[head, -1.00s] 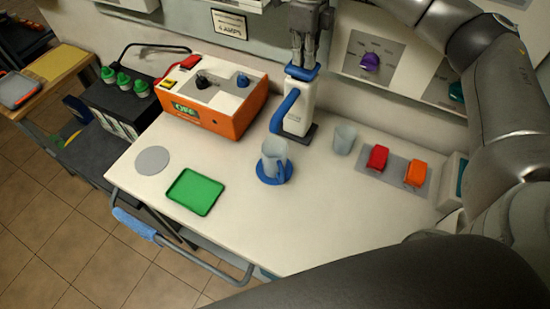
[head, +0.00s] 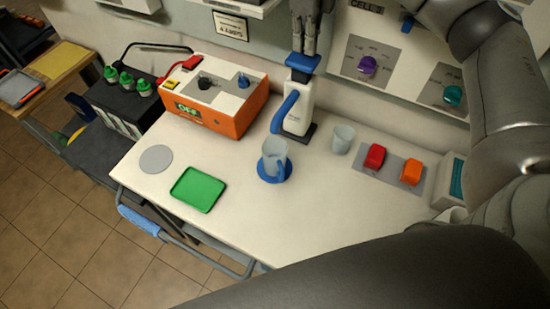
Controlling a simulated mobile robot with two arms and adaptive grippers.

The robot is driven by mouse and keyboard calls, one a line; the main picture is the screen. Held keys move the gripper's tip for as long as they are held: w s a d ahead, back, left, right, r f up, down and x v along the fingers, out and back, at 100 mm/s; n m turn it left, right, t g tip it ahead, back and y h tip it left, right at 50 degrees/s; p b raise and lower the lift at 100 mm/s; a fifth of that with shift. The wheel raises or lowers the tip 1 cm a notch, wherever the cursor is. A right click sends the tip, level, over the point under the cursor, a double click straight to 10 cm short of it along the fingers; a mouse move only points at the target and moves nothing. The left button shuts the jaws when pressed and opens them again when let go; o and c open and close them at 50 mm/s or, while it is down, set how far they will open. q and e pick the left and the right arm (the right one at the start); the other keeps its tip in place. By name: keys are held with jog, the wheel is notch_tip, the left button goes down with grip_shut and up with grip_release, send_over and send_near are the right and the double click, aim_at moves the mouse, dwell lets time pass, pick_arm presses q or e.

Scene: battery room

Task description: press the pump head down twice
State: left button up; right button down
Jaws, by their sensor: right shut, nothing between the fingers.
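The pump is a white bottle (head: 298,112) on a dark base at the back of the white table, with a blue pump head (head: 303,62) on top. A blue spout (head: 285,110) slopes down its left side towards a clear jug (head: 275,156) on a blue round coaster (head: 274,177). The pump head stands a little above the bottle body. My right gripper (head: 305,50) is shut and empty, pointing down directly above the pump head. Its tips are at or just over the head; I cannot tell whether they touch. My left gripper is not in view.
An orange device (head: 225,124) stands left of the pump. A clear cup (head: 342,139) and a grey plate with red (head: 375,156) and orange switches (head: 411,171) are right. A green tray (head: 198,189) and grey disc (head: 155,159) lie front left. A wall panel (head: 390,50) is behind.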

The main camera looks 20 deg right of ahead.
jog(key=shift+r, duration=0.15)
notch_tip(320, 180, up, 6)
jog(key=p, duration=0.4)
dwell(0.4)
jog(key=shift+f, duration=0.2)
dwell(0.3)
